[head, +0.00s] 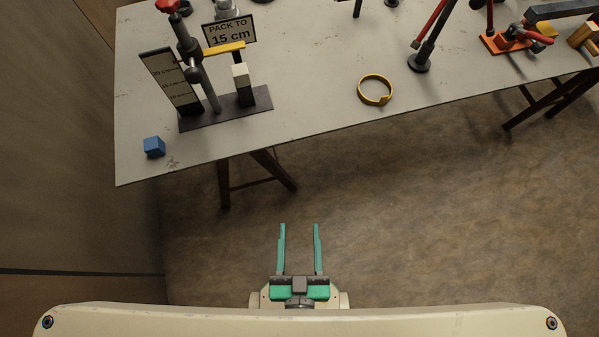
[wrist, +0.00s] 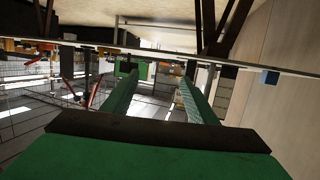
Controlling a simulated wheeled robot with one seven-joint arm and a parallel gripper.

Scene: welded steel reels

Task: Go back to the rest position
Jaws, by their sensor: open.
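My gripper (head: 299,248) is open and empty, with its two green fingers apart. In the head view it is low in the middle, in front of my body and over the bare floor, apart from the table (head: 318,120). The wrist view shows the same two fingers (wrist: 158,98), with nothing between them close by. The picture there looks upside down, with the table's edge across the upper part.
On the table stand a dark press fixture (head: 225,112) with a "PACK TO 15 cm" sign (head: 229,32), a blue cube (head: 154,147), a yellow ring (head: 375,90) and an orange-based clamp (head: 503,42). Table legs (head: 224,184) stand below. A wall (head: 70,150) is at the left. Floor (head: 420,220) at the right is clear.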

